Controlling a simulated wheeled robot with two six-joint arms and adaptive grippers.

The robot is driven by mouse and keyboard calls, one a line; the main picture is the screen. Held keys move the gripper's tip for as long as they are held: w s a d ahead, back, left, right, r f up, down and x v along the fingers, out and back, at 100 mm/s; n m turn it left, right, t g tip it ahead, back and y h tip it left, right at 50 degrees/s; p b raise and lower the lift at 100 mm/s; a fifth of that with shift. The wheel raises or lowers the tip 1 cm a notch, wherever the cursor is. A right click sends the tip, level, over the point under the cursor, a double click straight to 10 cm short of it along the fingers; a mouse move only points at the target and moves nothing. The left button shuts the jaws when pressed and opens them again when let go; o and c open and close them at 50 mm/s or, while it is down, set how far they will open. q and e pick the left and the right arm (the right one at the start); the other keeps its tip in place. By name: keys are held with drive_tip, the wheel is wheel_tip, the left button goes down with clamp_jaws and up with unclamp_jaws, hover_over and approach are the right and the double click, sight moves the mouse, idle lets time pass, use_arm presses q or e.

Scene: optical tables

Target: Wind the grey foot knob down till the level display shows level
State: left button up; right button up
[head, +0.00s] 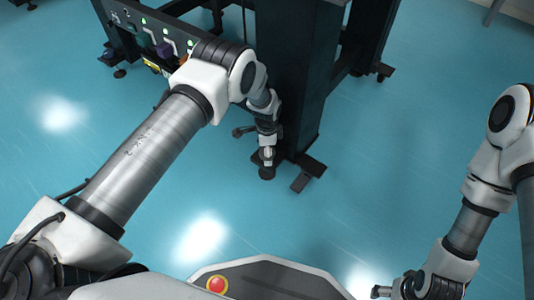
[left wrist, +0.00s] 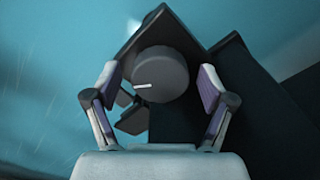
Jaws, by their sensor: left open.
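The grey foot knob (left wrist: 163,68) shows in the left wrist view as a dark round disc with a short white mark on its face, pointing left. My left gripper (left wrist: 158,80) is open, one finger on each side of the knob, with a gap visible on both sides. In the head view my left gripper (head: 267,155) points down beside the foot of the dark table leg (head: 310,75), and the knob is hard to make out there. My right gripper (head: 385,291) is at the bottom edge, far from the leg; its fingers are partly cut off. I cannot identify the level display.
A dark panel (head: 125,35) with several small green lights stands at the upper left, partly behind my left arm. A dark foot plate (head: 308,174) juts from the leg's base. The blue floor (head: 420,130) is clear to the right.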

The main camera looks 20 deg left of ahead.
use_arm(q)
drive_tip(key=c, duration=1.2)
drive_tip(key=shift+o, duration=0.2)
drive_tip(key=shift+r+m+p, duration=0.35)
drive_tip(key=shift+m+p, duration=0.55)
drive_tip(key=shift+p, duration=0.05)
drive_tip(key=shift+f+m, duration=0.1)
drive_tip(key=shift+m, duration=0.5)
drive_tip(key=shift+f+m+p, duration=0.2)
drive_tip(key=shift+m+p, duration=0.1)
drive_tip(key=shift+m, duration=0.3)
drive_tip(key=o, duration=1.2)
drive_tip(key=shift+c, duration=0.2)
